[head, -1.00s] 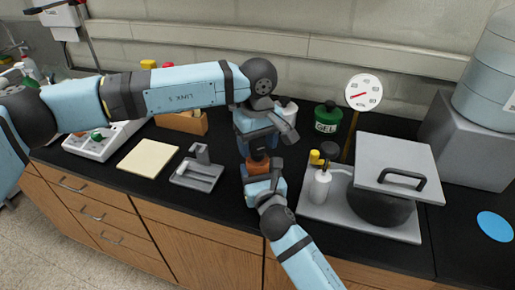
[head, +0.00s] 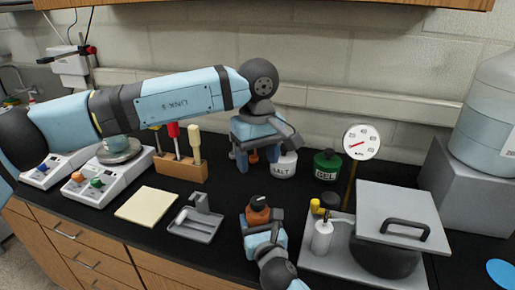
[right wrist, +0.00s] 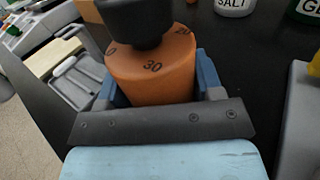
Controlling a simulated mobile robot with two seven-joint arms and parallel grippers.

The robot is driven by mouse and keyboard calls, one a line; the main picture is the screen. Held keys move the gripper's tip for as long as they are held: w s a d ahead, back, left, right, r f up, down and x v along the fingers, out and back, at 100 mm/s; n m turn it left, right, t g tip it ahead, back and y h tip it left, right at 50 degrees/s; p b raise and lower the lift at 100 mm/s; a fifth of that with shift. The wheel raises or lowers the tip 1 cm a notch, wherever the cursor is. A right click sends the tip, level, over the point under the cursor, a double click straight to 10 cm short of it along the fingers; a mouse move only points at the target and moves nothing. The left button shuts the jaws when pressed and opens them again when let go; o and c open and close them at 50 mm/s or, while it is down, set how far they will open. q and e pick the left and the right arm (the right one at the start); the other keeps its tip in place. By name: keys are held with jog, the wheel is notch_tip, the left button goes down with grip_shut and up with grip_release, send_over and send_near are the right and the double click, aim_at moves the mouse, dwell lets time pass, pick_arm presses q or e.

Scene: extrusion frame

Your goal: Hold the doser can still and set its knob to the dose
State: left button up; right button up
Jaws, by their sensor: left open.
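The doser can (head: 258,215) is orange with a black knob (head: 257,200) on top, standing upright at the front middle of the counter. In the right wrist view the can (right wrist: 152,80) shows printed numbers, with 30 facing me and 20 to its right; the knob (right wrist: 140,22) shows no clear pointer. My right gripper (head: 261,222) is shut on the can, one blue finger on each side. My left gripper (head: 257,160) is open and empty, above and behind the can, clear of the knob. A round white dial (head: 361,142) with a red pointer stands at right.
A salt jar (head: 284,165) and green gel jar (head: 327,166) stand behind. A grey tray (head: 318,262) with a white bottle and lidded pot (head: 385,250) is at right. A grey holder (head: 195,225), yellow pad (head: 147,205) and wooden tool block (head: 180,168) are at left.

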jog(key=o, duration=0.5)
